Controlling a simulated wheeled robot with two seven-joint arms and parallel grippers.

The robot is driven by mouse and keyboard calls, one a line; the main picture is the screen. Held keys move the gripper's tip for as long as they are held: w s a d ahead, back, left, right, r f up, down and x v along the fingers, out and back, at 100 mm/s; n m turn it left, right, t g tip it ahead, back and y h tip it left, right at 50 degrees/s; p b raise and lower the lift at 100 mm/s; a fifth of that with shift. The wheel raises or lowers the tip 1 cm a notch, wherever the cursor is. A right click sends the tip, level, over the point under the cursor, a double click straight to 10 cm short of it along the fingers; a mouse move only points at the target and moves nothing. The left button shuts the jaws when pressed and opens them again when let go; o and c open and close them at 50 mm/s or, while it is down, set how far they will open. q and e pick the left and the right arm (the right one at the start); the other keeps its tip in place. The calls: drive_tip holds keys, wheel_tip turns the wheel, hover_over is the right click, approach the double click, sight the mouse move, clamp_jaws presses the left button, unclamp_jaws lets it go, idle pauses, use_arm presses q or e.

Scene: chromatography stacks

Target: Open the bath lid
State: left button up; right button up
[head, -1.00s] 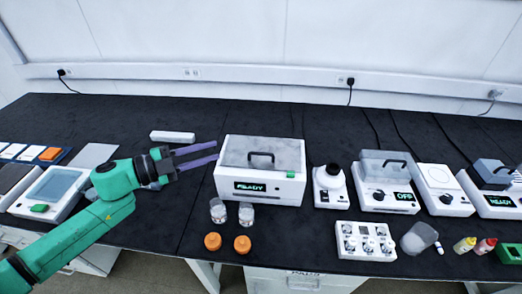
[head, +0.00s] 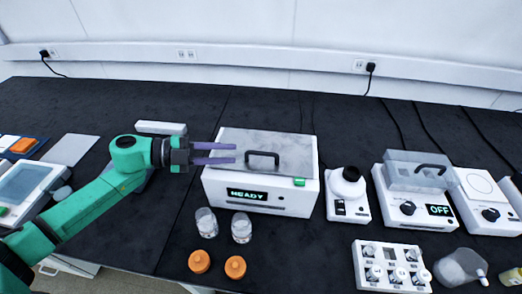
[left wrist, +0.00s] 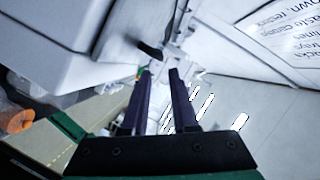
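A white bath-like box (head: 214,189) with a lit READY display stands in the middle of the bench. Its grey lid (head: 290,148) lies shut on top and carries a black arched handle (head: 263,155). My left gripper (head: 236,154) is open and empty, its two purple fingers pointing right over the left part of the lid, short of the handle. In the left wrist view the fingers (left wrist: 160,72) are apart, with a dark handle-like bar (left wrist: 149,49) just beyond the tips; I cannot tell if they touch anything. My right gripper is not in view.
An OFF-display device (head: 393,211) with a translucent handled lid (head: 416,170) stands right, past a small white-and-black instrument (head: 347,195). Two glass jars (head: 207,222) and orange caps (head: 200,261) stand before the box. A white vial block (head: 395,267) is front right.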

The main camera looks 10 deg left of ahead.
sight(256, 152)
use_arm(q)
drive_tip(key=p+x, duration=0.1)
drive_tip(key=x, duration=0.7)
drive_tip(key=shift+w+d+r+p, duration=0.1)
drive_tip(key=shift+w+d+p, duration=0.1)
drive_tip(key=shift+p, duration=0.2)
drive_tip(key=shift+d+f, duration=0.25)
drive_tip(key=shift+d, duration=0.25)
clamp_jaws()
